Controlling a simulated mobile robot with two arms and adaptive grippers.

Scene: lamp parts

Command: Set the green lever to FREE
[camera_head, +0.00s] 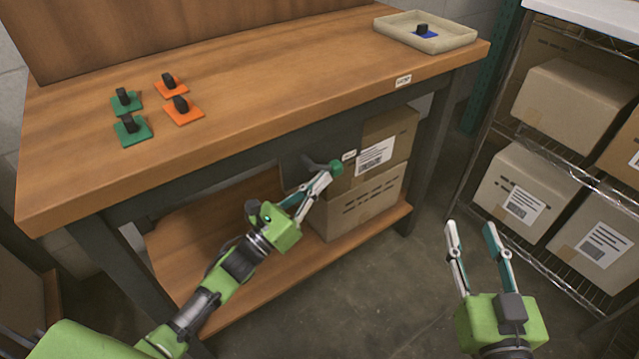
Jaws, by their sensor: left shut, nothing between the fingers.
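The green lever's round knob (337,167) shows below the front edge of the workbench, at the end of a short grey arm. A small white label (349,155) is just right of it; its text is too small to read. My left gripper (326,177) is shut and empty, its fingertips at the lower left of the knob. I cannot tell whether they touch it. The fingers hide part of the lever's surroundings. My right gripper (470,225) is open and empty above the floor, to the right of the bench.
On the workbench (270,75) are green plates (133,131) and orange plates (184,109) with dark parts, and a beige tray (385,27) holding a blue plate. Cardboard boxes (362,205) sit on the lower shelf behind my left gripper. A wire rack with boxes stands right.

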